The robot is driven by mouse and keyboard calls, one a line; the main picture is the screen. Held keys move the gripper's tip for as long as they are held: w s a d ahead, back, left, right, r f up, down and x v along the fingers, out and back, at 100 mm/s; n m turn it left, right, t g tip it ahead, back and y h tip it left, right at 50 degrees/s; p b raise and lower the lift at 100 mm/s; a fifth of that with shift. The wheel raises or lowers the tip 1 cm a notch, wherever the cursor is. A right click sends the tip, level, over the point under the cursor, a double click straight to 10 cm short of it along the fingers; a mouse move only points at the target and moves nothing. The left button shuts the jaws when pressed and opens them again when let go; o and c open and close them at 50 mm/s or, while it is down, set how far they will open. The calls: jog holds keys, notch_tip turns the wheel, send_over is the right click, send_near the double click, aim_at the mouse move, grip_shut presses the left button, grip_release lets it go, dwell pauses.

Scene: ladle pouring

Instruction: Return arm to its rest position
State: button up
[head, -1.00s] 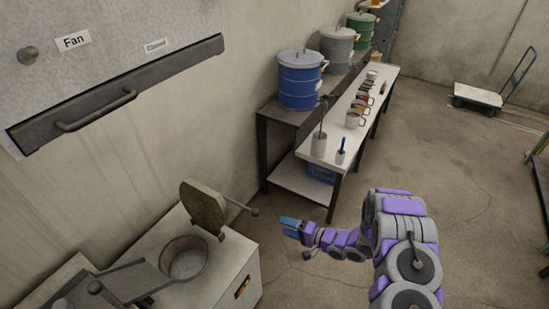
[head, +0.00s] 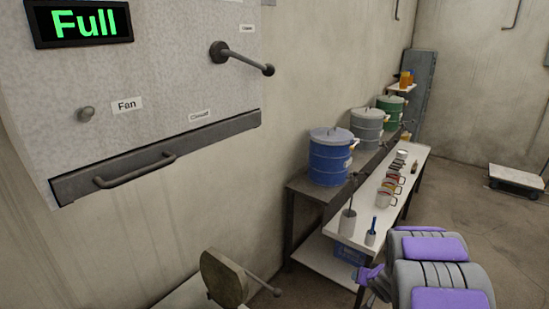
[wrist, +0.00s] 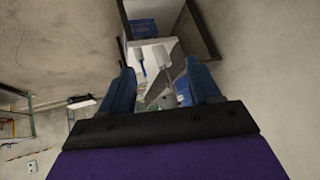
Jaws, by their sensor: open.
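My arm (head: 436,272), purple and grey, is folded at the bottom right of the head view. My gripper's fingers cannot be made out there. In the wrist view my gripper (wrist: 160,68) shows two blue fingers spread apart with nothing held between them. Beyond the fingers, some distance away, are a white surface and a blue object (wrist: 143,28). In the head view the arm is in front of the narrow white table (head: 405,205) and hides part of the floor there.
A grey holder with a rod (head: 348,222), a blue-handled tool in a cup (head: 371,237) and several mugs stand on the table. Lidded drums, including a blue one (head: 330,160), stand behind. A hinged round lid (head: 224,277) is below the wall panel.

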jog(key=s+r+g+h+b, duration=0.1)
jog(key=s+r+g+h, duration=0.1)
jog(key=s+r, duration=0.55)
jog(key=s+r+g+h+b, duration=0.15)
jog(key=s+r, duration=0.25)
jog(key=s, duration=0.6)
jog(key=s+a+n+g+y, duration=0.1)
jog(key=s+a+g, duration=0.1)
jog(key=s+a, duration=0.3)
jog(key=s+a+r+n+g+y+b, duration=0.1)
jog(key=s+a, duration=0.4)
jog(key=s, duration=0.8)
jog(key=s+a+r+n+g+y+b, duration=0.1)
jog(key=s+a+g, duration=0.2)
jog(key=s, duration=0.7)
jog(key=shift+a+n+y, duration=0.35)
jog(key=shift+a+n, duration=0.05)
jog(key=shift+a, duration=0.85)
jog(key=shift+r+g, duration=0.1)
jog(key=shift+g, duration=0.15)
